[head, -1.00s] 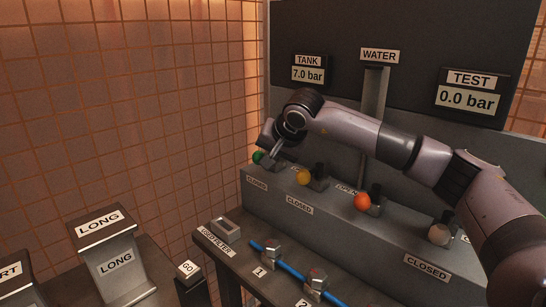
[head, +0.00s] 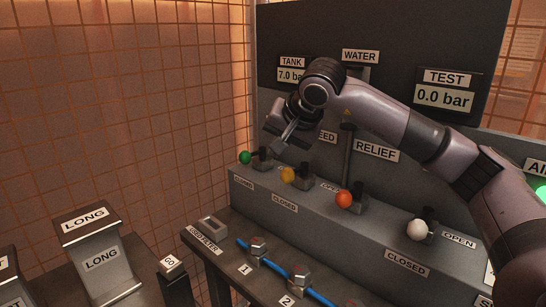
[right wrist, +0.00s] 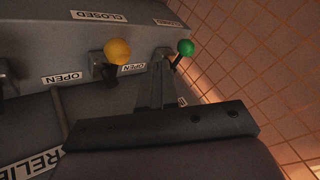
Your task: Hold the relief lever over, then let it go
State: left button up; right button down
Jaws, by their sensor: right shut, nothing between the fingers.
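The RELIEF label (head: 376,150) is on the back panel, above and right of the orange-knobbed lever (head: 343,199); which lever it names is not certain. Levers with a green knob (head: 245,157), a yellow knob (head: 288,175) and a white knob (head: 416,230) share the same ledge. My right gripper (head: 284,143) is shut and empty, above the ledge near the green and yellow levers. In the right wrist view, its fingers (right wrist: 158,78) show between the yellow knob (right wrist: 117,50) and the green knob (right wrist: 185,47), with no clear contact. My left gripper is out of view.
The TEST gauge (head: 445,95) reads 0.0 bar and the TANK gauge (head: 291,75) reads 7.0 bar. A lower bench holds a small tray (head: 212,226) and a blue hose (head: 275,264). A GO post (head: 171,265) and a LONG stand (head: 100,258) are at the lower left.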

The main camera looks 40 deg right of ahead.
aim_at(344, 198)
jog(key=k+j, duration=0.8)
jog(key=j, duration=0.1)
